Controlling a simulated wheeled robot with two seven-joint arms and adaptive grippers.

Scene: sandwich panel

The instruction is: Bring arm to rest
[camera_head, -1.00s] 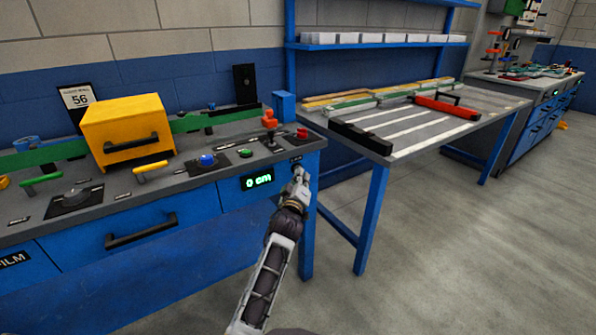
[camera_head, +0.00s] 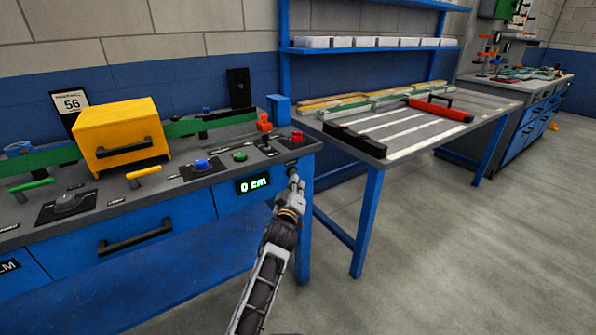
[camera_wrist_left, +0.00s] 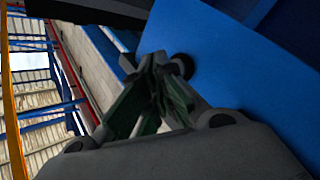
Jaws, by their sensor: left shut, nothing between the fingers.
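My left gripper (camera_head: 293,183) is in front of the right end of the blue workbench (camera_head: 160,235), just below the bench top's front edge and right of the green "0 cm" display (camera_head: 253,185). In the left wrist view the gripper's fingers (camera_wrist_left: 158,62) are shut together with nothing between them. They are close to a blue panel (camera_wrist_left: 235,60) with a dark round knob (camera_wrist_left: 182,66); I cannot tell whether they touch it. My right gripper is in neither view.
A yellow box (camera_head: 122,135), a blue button (camera_head: 201,164), a green button (camera_head: 240,156) and a red button (camera_head: 297,137) are on the bench top. A blue-legged table (camera_head: 400,150) stands to the right. Open grey floor (camera_head: 460,260) lies in front.

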